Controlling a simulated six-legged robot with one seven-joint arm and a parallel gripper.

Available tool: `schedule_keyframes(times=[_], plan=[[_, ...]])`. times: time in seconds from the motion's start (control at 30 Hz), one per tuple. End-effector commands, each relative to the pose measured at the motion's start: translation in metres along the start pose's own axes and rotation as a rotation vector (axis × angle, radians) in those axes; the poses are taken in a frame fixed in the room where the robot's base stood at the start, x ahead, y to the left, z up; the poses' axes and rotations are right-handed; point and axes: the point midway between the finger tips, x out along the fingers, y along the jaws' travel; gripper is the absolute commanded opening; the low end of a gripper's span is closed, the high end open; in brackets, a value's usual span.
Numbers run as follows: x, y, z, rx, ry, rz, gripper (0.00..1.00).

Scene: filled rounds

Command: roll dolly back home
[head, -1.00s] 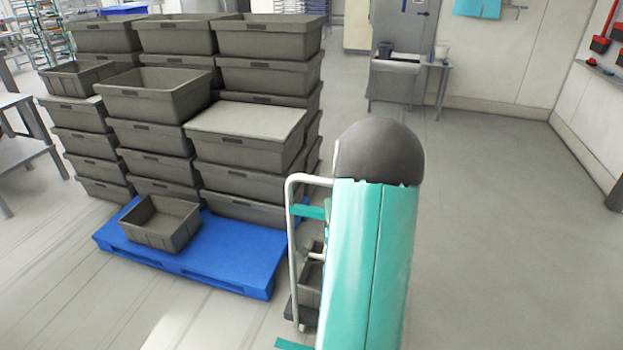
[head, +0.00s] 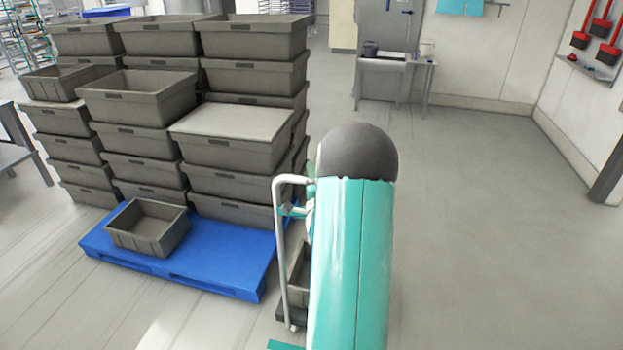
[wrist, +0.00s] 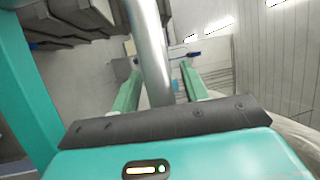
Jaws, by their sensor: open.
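The dolly (head: 280,255) stands upright on the floor at the right end of the blue pallet. Its pale tubular handle rises on its near side, and a grey crate (head: 299,275) sits low on it. My arm hides much of its right side. In the wrist view, a metal tube (wrist: 150,45), which looks like the dolly's handle, runs down between the two green fingers of my gripper (wrist: 160,75). The fingers are apart, with a gap on each side of the tube. In the head view my gripper is mostly hidden behind my arm.
A blue pallet (head: 215,283) with tall stacks of grey crates (head: 235,150) stands close on the dolly's left. One small crate (head: 148,228) sits on its front edge. Open floor (head: 480,230) lies to the right. A small table (head: 395,62) stands at the back wall.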

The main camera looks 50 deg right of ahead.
Motion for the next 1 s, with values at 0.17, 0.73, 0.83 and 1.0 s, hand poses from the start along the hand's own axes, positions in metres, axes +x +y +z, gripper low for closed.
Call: schedule_keyframes(times=[0.17,0.73,0.83,1.0], plan=[[0.000,0.000,0.000,0.000,0.000,0.000,0.43],[0.002,0.000,-0.002,-0.001,0.001,-0.001,0.00],[0.008,0.001,-0.004,-0.002,0.001,-0.002,0.00],[0.028,0.006,-0.013,-0.002,0.002,-0.003,0.00]])
